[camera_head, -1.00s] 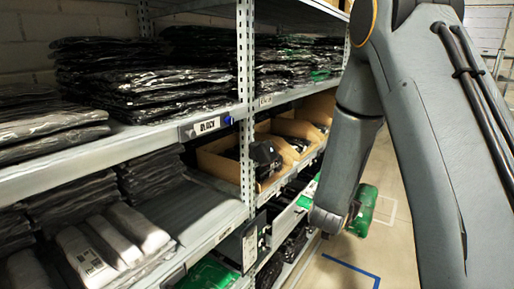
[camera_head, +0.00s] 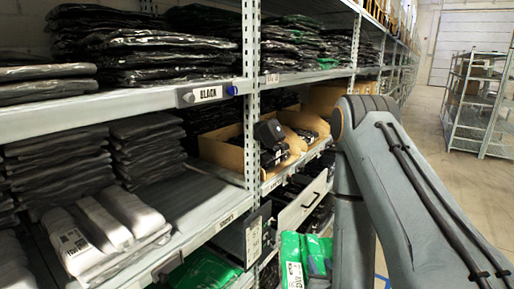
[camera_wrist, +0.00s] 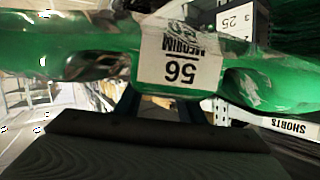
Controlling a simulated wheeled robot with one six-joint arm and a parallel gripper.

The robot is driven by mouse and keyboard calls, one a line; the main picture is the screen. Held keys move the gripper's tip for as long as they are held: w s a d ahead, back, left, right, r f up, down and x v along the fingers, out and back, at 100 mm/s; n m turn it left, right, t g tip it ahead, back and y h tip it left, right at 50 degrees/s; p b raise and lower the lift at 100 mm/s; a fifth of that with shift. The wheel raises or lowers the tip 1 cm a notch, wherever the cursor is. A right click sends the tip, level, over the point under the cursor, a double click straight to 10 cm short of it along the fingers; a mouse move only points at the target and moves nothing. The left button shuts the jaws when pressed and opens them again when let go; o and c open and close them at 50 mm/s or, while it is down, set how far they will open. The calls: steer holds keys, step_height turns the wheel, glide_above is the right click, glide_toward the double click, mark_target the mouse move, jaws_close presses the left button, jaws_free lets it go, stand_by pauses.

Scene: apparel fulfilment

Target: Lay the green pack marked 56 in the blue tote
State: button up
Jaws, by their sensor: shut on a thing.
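The green pack (camera_wrist: 60,55) spans the top of the wrist view in shiny green wrap. Its white label (camera_wrist: 180,58) reads 56 MEDIUM, upside down. My gripper (camera_wrist: 158,103) is shut on this pack; the fingertips are partly hidden behind the wrap. In the head view a green pack with a white label (camera_head: 294,272) hangs at the end of my arm, beside the lower shelves. The gripper there is mostly hidden by my arm and the frame edge. I see no blue tote in either current view.
Shelves with black packs (camera_head: 170,50) fill the left. Another green item (camera_head: 203,272) lies on a low shelf. The aisle floor on the right is open, with a wire rack (camera_head: 480,100) farther off.

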steer(key=s+f, duration=0.3)
steer(key=shift+s+f, duration=0.15)
steer(key=shift+f, duration=0.25)
stand_by(2.2)
